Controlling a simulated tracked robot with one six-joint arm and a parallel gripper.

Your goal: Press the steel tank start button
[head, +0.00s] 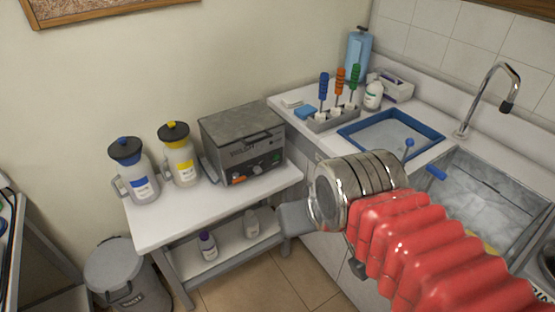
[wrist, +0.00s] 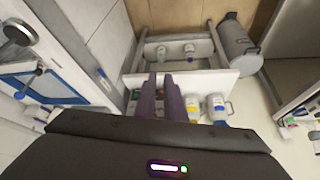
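The steel tank (head: 243,145) is a grey box with a lid and handle on the white side table. Its front has an orange switch (head: 238,180) at lower left and dark knobs beside it. Which control is the start button is too small to tell. My gripper (head: 290,218) is in front of the table's right end, to the right of and below the tank's front, apart from it.
Blue-labelled (head: 138,170) and yellow-labelled jugs (head: 181,158) stand left of the tank. Small bottles sit on the lower shelf. A grey bin (head: 118,270) is at left. The sink counter with a blue-rimmed tray (head: 350,135) is at right. The table's front strip is clear.

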